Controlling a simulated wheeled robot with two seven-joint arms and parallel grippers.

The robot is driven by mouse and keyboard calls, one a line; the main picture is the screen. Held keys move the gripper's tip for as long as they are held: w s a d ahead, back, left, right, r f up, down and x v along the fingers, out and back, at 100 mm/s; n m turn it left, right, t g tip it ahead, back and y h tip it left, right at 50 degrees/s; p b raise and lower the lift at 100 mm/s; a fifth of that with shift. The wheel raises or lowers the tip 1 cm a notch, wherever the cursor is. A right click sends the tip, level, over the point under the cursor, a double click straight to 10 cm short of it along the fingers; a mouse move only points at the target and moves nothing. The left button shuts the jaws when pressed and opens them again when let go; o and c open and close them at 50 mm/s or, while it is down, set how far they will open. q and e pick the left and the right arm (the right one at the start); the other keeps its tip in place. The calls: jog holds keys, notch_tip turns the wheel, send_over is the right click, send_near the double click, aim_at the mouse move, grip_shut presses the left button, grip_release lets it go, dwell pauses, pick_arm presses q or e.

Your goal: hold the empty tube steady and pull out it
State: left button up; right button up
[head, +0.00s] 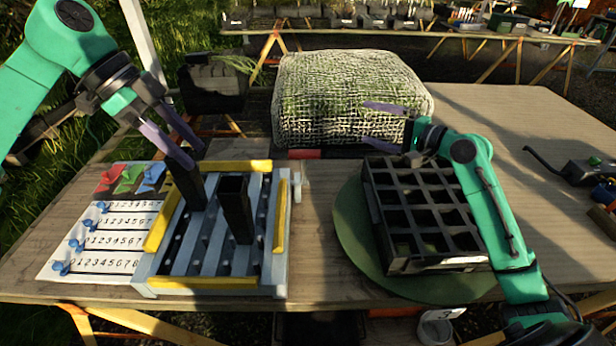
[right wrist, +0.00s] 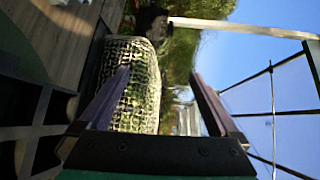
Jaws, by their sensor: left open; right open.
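Two dark square tubes stand in a grey slatted rack (head: 205,283) with yellow edge strips. The left tube (head: 187,190) stands under my left gripper (head: 182,150), whose purple fingers are apart near its top; I cannot tell whether they touch it. The other tube (head: 235,205) stands upright near the rack's middle, its open top showing a dark inside. My right gripper (head: 385,122) is open and empty, above the back of the black crate, its fingers pointing left. In the right wrist view its fingers (right wrist: 160,85) are spread with nothing between them.
A black compartment crate (head: 425,225) sits on a round green mat (head: 350,235) right of the rack. A netted bale (head: 345,95) stands behind. A number sheet (head: 105,250) with blue markers lies left; red, green and blue pieces (head: 130,179) lie above it. The table's right side is mostly clear.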

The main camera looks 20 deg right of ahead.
jog(key=s+a+f+m+g+y, duration=0.45)
jog(key=a+f, duration=0.25)
jog(key=a, duration=0.3)
jog(key=m+g+y, duration=0.4)
jog(key=g+y, duration=0.1)
send_near(249, 208)
jog(key=shift+t, duration=0.25)
jog(key=x, duration=1.2)
jog(key=shift+a, duration=0.3)
jog(key=shift+c, duration=0.3)
